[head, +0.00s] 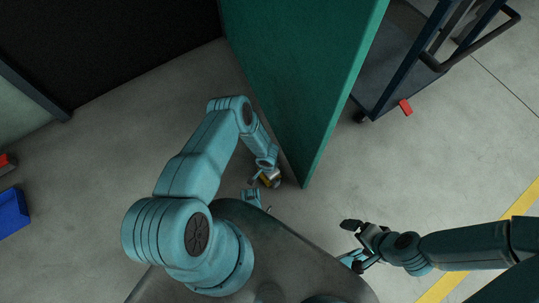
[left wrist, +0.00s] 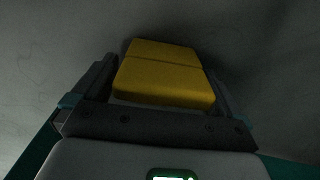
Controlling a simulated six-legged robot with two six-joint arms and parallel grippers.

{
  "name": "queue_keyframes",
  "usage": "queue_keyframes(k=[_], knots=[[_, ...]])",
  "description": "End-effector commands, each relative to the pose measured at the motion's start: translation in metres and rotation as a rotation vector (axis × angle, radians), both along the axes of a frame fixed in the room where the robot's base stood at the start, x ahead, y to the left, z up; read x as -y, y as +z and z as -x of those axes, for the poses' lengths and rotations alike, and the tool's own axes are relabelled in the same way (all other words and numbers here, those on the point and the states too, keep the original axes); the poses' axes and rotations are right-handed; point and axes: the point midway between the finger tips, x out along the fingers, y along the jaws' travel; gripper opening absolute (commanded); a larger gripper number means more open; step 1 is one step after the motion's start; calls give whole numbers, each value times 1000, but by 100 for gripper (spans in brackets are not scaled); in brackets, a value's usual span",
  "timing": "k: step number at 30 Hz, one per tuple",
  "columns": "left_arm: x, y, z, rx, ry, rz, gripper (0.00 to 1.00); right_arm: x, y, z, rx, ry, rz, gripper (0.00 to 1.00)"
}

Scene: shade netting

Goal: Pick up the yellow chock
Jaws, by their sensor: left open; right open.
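The yellow chock (left wrist: 163,75) fills the middle of the left wrist view. It lies between the two dark fingers of my left gripper, with a narrow gap visible beside it. In the head view only a small yellow bit of it (head: 266,182) shows, mostly hidden by my left gripper (head: 262,179). That gripper is open, low near the floor beside the bottom end of the green panel. My right gripper (head: 353,244) is open and empty, over the floor at the lower right, well away from the chock.
The tall green panel (head: 300,80) stands close to the right of my left gripper. A dark cart (head: 390,60) is at the upper right, with a red block (head: 405,107) by it. A blue bin (head: 12,213) is at the left edge. Floor between panel and right arm is clear.

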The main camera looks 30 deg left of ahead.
Motion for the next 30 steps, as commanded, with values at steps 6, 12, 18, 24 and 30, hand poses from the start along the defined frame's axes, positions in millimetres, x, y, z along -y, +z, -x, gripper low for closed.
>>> queue_keyframes(k=[6,12,18,24,30], knots=[[0,-1,2,0,-1,0,100,0,0,0,0,-1,0,100],[0,0,3,-1,0,0,44,0,0,0,0,-1,0,100],[0,0,2,0,-1,0,44,0,0,0,0,0,0,100],[0,5,0,0,-1,0,44,0,3,0,-1,1,0,100],[0,26,-7,1,-2,-1,44,-2,14,2,-4,8,-2,100]])
